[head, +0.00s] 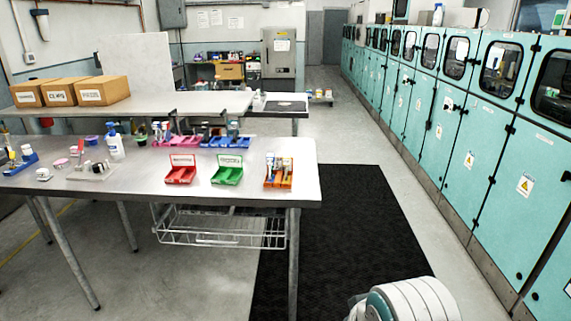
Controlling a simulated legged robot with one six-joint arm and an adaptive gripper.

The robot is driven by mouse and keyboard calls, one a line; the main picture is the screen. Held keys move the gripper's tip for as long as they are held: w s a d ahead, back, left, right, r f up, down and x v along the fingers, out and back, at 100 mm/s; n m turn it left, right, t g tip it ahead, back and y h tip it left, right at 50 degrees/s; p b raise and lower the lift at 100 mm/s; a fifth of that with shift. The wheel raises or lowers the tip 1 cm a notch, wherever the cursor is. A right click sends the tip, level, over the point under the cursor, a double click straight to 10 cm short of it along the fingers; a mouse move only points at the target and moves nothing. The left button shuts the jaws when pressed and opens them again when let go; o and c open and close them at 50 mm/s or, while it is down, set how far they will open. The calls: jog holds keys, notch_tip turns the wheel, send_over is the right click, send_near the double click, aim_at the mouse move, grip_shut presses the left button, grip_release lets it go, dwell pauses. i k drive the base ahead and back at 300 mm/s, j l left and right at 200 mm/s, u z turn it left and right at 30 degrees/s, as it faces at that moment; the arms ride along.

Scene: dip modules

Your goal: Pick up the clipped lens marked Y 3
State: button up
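I cannot make out a clipped lens marked Y 3; any markings on the small items are too small to read. Small items with whitish and dark tops stand in an orange holder (278,183) near the right end of the steel table (245,203). A red tray (181,176) and a green tray (227,176), each with a label at its back, sit to the left of it. My gripper is not in view; only a rounded white and teal part of my own body shows at the bottom right.
Pink and blue racks stand behind the trays. A white pump bottle (115,143) and small pots are on the table's left. A wire basket (215,226) hangs underneath. A black mat (345,250) covers floor on the right, before teal cabinets (470,150). Cardboard boxes (103,90) sit on the rear shelf.

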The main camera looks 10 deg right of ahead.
aim_at(270, 157)
jog(key=i+l, duration=0.15)
jog(key=i, duration=0.3)
jog(key=i+l+u, duration=0.1)
jog(key=i, duration=0.35)
jog(key=i+l, duration=0.2)
jog(key=i, duration=0.25)
jog(key=i+l+u, duration=0.1)
jog(key=i, duration=0.35)
jog(key=i+l, duration=0.3)
jog(key=i, duration=0.15)
jog(key=u, duration=0.05)
